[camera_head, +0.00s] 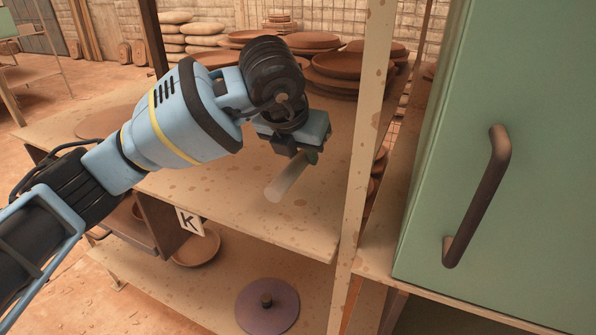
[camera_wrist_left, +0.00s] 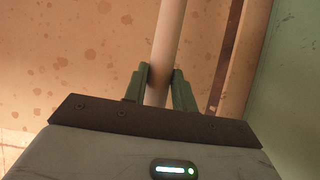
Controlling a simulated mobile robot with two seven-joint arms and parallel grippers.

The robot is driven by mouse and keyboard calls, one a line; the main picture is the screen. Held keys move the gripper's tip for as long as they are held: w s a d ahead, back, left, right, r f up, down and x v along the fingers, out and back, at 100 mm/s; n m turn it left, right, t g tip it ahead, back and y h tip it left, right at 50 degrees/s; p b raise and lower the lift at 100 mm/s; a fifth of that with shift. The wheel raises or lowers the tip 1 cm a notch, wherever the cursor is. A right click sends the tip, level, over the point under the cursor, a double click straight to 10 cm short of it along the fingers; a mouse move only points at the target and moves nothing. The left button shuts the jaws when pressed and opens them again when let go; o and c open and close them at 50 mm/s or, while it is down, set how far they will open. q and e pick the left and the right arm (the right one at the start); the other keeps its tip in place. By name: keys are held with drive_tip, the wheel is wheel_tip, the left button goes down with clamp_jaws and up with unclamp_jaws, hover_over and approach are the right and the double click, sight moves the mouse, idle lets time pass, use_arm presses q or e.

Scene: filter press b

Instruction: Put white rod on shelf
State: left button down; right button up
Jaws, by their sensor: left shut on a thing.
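The white rod (camera_head: 287,179) is held by my left gripper (camera_head: 304,154) over the upper shelf board (camera_head: 230,190). In the head view the rod tilts, its lower end pointing down and to the left, close to the board. I cannot tell whether that end touches the board. In the left wrist view the rod (camera_wrist_left: 167,45) runs between the two green fingers of my left gripper (camera_wrist_left: 159,88), which are shut on it. The spotted shelf surface (camera_wrist_left: 80,60) is behind it. My right gripper is in neither view.
Stacked brown plates (camera_head: 340,66) fill the back of the shelf. A spotted upright post (camera_head: 366,130) stands right of the gripper, beside a green cabinet door (camera_head: 500,90) with a brown handle (camera_head: 478,195). A purple disc (camera_head: 267,307) lies on the lower shelf. The upper board's front is clear.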

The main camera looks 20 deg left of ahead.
sight(302, 187)
use_arm(q)
drive_tip(key=shift+f, duration=2.3)
drive_tip(key=c, duration=1.1)
unclamp_jaws()
drive_tip(key=shift+r, duration=0.15)
drive_tip(key=p+v, duration=0.1)
drive_tip(key=v, duration=1.1)
